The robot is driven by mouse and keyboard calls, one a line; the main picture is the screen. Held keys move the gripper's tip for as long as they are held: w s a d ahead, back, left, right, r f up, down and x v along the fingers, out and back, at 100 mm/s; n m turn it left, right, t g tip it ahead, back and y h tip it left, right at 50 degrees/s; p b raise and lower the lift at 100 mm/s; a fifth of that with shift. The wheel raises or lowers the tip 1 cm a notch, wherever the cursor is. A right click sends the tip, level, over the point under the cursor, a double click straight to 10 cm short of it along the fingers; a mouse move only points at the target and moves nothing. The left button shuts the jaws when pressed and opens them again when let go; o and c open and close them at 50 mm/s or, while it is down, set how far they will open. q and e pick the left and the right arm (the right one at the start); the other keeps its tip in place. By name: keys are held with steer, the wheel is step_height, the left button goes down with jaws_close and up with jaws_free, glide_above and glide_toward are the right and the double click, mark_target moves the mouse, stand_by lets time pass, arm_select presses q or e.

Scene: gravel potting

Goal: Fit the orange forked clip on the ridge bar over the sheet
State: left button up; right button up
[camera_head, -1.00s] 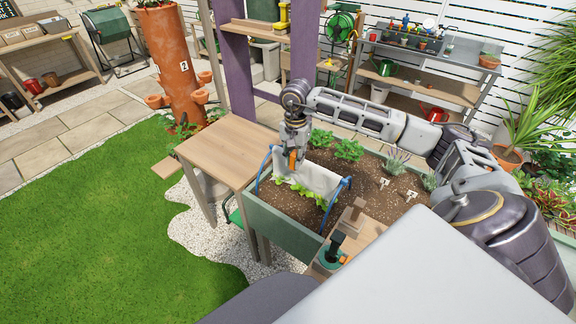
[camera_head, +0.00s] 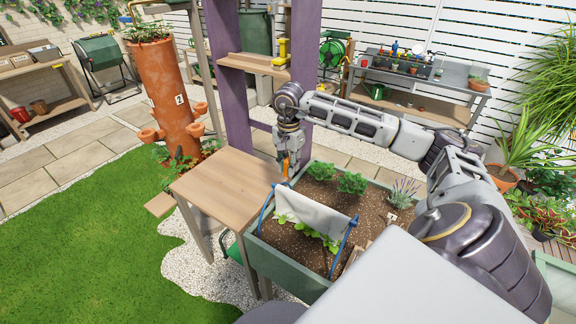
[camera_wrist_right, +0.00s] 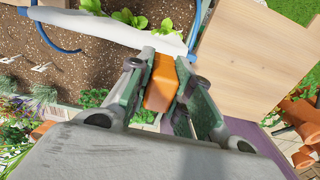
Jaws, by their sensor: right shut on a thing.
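My right gripper (camera_head: 289,165) is shut on the orange forked clip (camera_wrist_right: 161,84), which shows as an orange block between the fingers in the right wrist view. The clip hangs above the far left end of the planter, close to the table corner. The white sheet (camera_head: 312,212) hangs over the ridge bar between two blue hoops (camera_head: 345,243). The bar itself is hidden under the sheet. The sheet and bar also show in the right wrist view (camera_wrist_right: 98,28), just beyond the gripper and apart from the clip there. The clip's fork ends are hidden. My left gripper is not in view.
A wooden table (camera_head: 226,186) stands directly left of the green planter (camera_head: 290,268). Leafy plants (camera_head: 352,183) grow in the soil behind the sheet, and seedlings (camera_head: 308,229) in front of it. A purple post (camera_head: 304,80) rises behind.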

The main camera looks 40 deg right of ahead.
steer(key=shift+f, duration=0.1)
